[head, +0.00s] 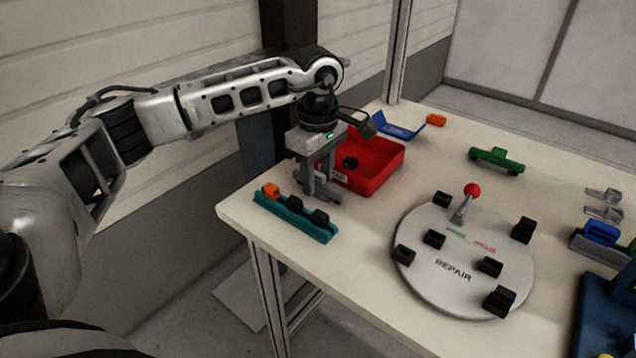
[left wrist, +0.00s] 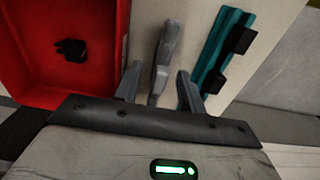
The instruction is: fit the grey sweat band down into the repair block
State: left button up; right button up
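The grey sweat band (head: 331,194) appears as a narrow grey piece on the table between the red bin and the teal rack. In the left wrist view, the grey band (left wrist: 164,62) lies between my fingers with a gap on each side. My left gripper (head: 319,184) points down over it and is open; its fingers also show in the left wrist view (left wrist: 159,88). A round grey plate (head: 425,272) marked REPAIR carries several black blocks, one of them near the lettering (head: 489,266). Which one is the repair block I cannot tell. My right gripper is not in view.
The red bin (head: 385,178) holds a black piece, close behind the gripper. The teal rack (head: 290,222) with orange and black pieces stands in front. A red-knobbed lever (head: 472,191) rises from the plate. A green part (head: 496,160) lies behind; blue fixtures stand right.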

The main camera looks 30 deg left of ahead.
pick_arm(q)
grip_shut()
jog(key=shift+r, duration=0.2)
